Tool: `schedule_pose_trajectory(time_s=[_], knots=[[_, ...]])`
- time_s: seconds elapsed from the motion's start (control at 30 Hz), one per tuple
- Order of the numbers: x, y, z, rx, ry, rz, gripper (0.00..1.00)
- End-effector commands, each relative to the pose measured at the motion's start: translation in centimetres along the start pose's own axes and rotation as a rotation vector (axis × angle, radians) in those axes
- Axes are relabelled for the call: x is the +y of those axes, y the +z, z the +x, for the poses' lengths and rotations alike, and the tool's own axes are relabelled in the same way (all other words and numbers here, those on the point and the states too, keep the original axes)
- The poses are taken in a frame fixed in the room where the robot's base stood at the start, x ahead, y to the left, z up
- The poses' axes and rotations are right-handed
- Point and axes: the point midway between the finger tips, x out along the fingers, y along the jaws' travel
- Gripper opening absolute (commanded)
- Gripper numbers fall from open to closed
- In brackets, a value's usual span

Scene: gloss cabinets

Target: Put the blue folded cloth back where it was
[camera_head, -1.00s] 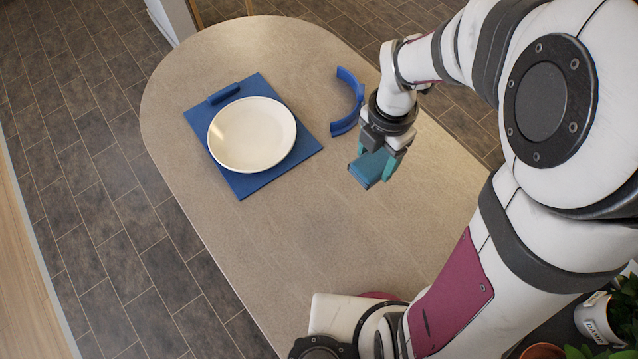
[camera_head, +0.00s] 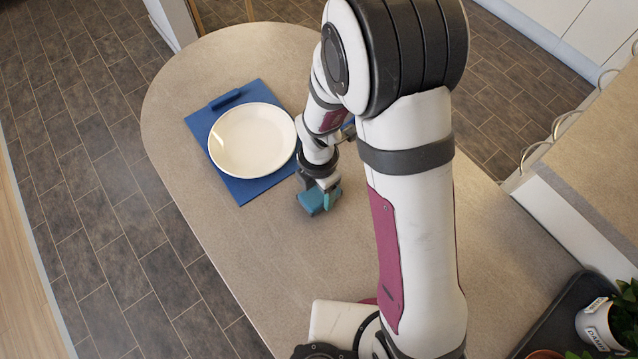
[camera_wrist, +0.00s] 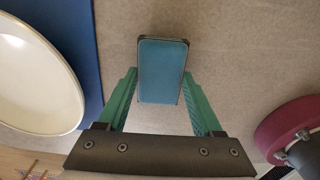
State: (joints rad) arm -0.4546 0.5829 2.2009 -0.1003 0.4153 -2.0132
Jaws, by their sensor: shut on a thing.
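The blue folded cloth (camera_head: 312,203) is a small blue-teal block held in my gripper (camera_head: 322,196), over the table just right of the blue board. In the wrist view the cloth (camera_wrist: 162,70) lies between the green fingertips of my gripper (camera_wrist: 160,95), which are shut on it. Plain tabletop shows around and beyond it. I cannot tell exactly how high the cloth is above the table.
A cream plate (camera_head: 252,140) rests on a blue board (camera_head: 245,190) with a raised handle, left of my gripper. The tabletop (camera_head: 215,215) in front of the board is clear. A potted plant (camera_head: 600,322) stands at the lower right.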

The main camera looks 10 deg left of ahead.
Motion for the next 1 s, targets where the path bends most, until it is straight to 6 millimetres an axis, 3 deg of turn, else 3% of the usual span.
schedule_pose_trajectory(time_s=[0.17, 0.2, 0.33, 0.7, 0.77, 1.0], knots=[[0.0, 0.0, 0.3, 0.0, -0.001, 0.0, 0.07], [0.0, 0.0, 0.3, 0.0, 0.0, 0.0, 0.71], [0.0, 0.0, 0.3, 0.0, 0.0, 0.0, 0.94], [0.1, 0.0, -0.5, -0.001, 0.002, 0.0, 0.97], [0.1, 0.1, -1.5, -0.001, 0.004, 0.0, 0.97], [0.1, 0.1, -8.0, -0.002, 0.006, 0.0, 0.97]])
